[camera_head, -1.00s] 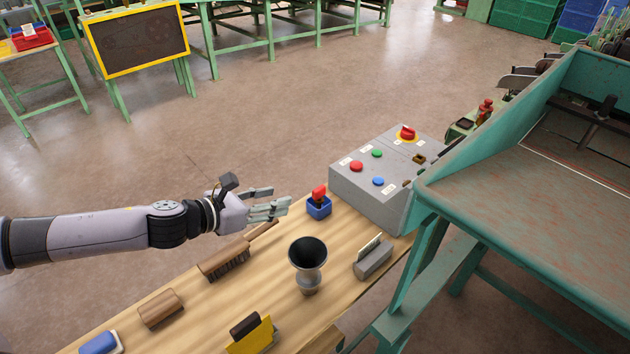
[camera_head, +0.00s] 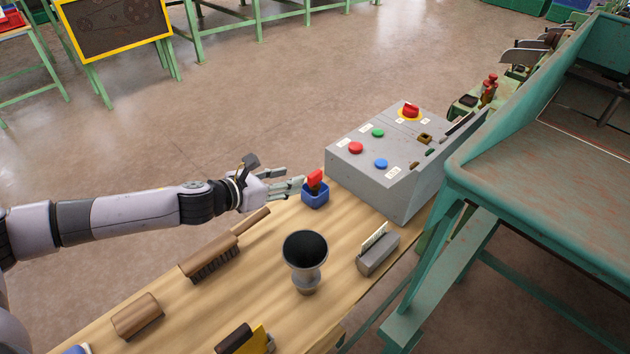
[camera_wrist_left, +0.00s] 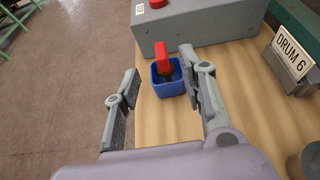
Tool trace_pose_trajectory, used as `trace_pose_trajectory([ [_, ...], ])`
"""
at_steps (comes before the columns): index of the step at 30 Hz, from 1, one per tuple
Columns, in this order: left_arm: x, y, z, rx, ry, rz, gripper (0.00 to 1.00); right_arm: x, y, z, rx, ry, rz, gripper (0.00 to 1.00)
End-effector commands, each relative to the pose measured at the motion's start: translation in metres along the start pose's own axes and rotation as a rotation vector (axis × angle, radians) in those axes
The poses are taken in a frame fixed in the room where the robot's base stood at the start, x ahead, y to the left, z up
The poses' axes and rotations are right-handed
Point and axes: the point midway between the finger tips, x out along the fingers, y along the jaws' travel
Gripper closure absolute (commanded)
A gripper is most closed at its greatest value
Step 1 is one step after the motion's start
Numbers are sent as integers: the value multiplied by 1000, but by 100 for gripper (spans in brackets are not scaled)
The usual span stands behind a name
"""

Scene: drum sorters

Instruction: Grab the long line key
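A key with a red handle (camera_head: 314,179) stands upright in a small blue holder (camera_head: 316,197) on the wooden bench, beside the grey control box. In the left wrist view the red handle (camera_wrist_left: 163,56) rises from the blue holder (camera_wrist_left: 168,82), with a dark part below it inside the holder. My left gripper (camera_head: 296,187) is just left of the holder. In the left wrist view the fingers of my left gripper (camera_wrist_left: 158,90) are spread, with the key ahead and between them, nearer the right finger. Nothing is held. My right gripper is not in view.
The grey control box (camera_head: 382,165) with coloured buttons stands behind the holder. A dark-topped funnel-like cup (camera_head: 305,272), a card stand (camera_head: 378,254), a brush (camera_head: 209,258) and a wooden block (camera_head: 138,316) are on the bench. A green metal chute (camera_head: 540,190) is at right.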

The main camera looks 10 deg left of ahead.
Motion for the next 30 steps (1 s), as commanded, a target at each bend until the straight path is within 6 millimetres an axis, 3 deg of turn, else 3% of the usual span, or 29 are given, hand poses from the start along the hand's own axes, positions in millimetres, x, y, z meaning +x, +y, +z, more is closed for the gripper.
trace_pose_trajectory([
  [6,41,0,0,-1,0,0,62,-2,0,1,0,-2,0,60],
  [14,59,0,-1,0,1,0,62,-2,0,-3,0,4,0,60],
  [24,100,-1,-7,-1,1,0,62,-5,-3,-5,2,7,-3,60],
  [30,107,-1,-7,-1,1,1,62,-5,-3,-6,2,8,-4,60],
])
